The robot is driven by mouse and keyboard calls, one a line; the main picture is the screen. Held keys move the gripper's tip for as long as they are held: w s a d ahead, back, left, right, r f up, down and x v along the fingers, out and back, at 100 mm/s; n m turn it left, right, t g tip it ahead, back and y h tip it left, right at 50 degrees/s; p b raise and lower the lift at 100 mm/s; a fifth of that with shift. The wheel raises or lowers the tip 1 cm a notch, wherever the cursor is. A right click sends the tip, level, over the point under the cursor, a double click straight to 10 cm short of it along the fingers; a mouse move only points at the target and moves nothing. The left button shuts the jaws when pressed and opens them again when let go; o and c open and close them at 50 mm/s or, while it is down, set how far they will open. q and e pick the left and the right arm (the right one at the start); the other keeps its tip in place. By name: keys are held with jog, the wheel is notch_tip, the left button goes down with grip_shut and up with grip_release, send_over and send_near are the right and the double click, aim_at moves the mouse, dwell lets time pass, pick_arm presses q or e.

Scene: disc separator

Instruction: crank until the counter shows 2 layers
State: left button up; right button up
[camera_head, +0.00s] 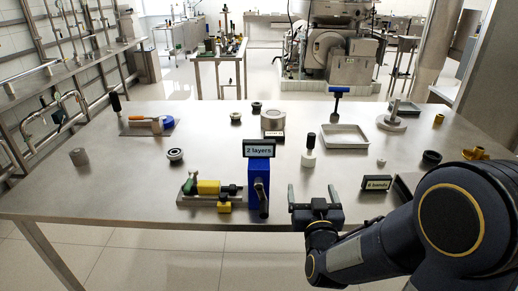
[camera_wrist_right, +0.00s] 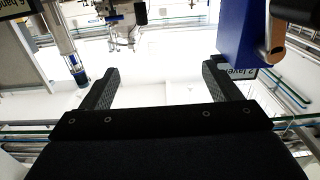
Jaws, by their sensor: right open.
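A dark sign reading "2 layers" (camera_head: 258,149) stands at the top of a blue housing (camera_head: 256,184) near the table's front middle. A crank handle (camera_head: 262,198) is on the front of the housing, pointing roughly up and down. In the right wrist view the blue housing (camera_wrist_right: 233,35) and a copper-toned crank part (camera_wrist_right: 277,32) show at the upper right, with the sign (camera_wrist_right: 236,74) upside down. My right gripper (camera_head: 312,191) is open and empty, just right of the crank and apart from it. Its fingers (camera_wrist_right: 160,70) are spread. My left gripper is not in view.
A device with green, yellow and black parts (camera_head: 208,188) stands left of the housing. A white-and-black bottle-like object (camera_head: 309,150) stands behind my right gripper. A bands sign (camera_head: 375,184) and a white tray (camera_head: 344,138) are to the right. The left front table is mostly clear.

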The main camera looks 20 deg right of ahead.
jog(key=b+v, duration=0.2)
jog(key=v, duration=0.5)
jog(key=shift+s, duration=0.4)
jog(key=shift+a, duration=0.15)
